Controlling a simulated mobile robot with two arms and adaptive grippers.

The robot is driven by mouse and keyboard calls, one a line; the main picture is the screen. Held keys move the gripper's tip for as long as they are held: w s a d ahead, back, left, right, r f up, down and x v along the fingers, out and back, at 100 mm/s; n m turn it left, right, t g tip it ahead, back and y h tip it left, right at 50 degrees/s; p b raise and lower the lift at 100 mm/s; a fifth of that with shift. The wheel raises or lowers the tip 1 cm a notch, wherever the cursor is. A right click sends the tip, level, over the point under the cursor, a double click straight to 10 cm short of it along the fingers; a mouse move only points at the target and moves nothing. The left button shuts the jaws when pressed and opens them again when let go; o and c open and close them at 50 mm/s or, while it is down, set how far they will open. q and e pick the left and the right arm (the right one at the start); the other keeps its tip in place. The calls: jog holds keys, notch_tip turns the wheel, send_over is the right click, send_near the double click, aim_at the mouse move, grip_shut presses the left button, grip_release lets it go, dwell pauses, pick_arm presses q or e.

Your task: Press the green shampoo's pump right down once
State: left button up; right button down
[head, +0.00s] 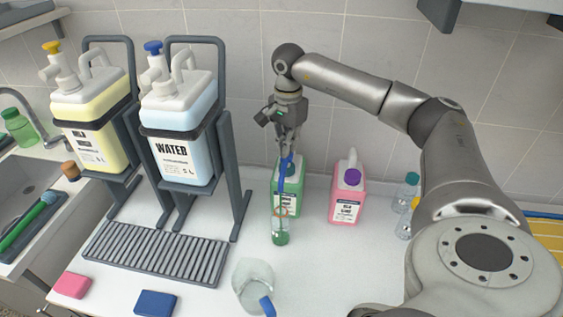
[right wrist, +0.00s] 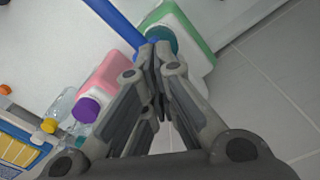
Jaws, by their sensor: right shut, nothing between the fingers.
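A green jug (head: 276,190) with a dark label and teal cap stands at the wall; it also shows in the right wrist view (right wrist: 188,25). In front of it is a small clear bottle with green liquid (head: 280,239) and an orange ring. A long blue piece (head: 280,193) rises from about this bottle to my right gripper's tips; I cannot tell whether it is a pump part. My right gripper (head: 287,147) points down, shut and empty, above the green jug. In the right wrist view, its tips overlap the blue piece (right wrist: 118,22) and teal cap; contact is unclear. My left gripper is out of view.
A pink jug (head: 346,205) stands right of the green one, with small clear bottles (head: 405,194) beyond. A WATER container (head: 181,121) and a yellow one (head: 91,133) sit in racks at left. A clear jug (head: 252,279) and blue sponge (head: 155,303) lie toward the front.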

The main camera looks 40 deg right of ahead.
jog(key=shift+f+b, duration=0.6)
jog(key=shift+f, duration=0.6)
jog(key=shift+r, duration=0.15)
jog(key=shift+r+p, duration=2.1)
jog(key=shift+r, duration=0.55)
notch_tip(320, 180, up, 6)
jog(key=p, duration=0.4)
jog(key=shift+p, duration=0.4)
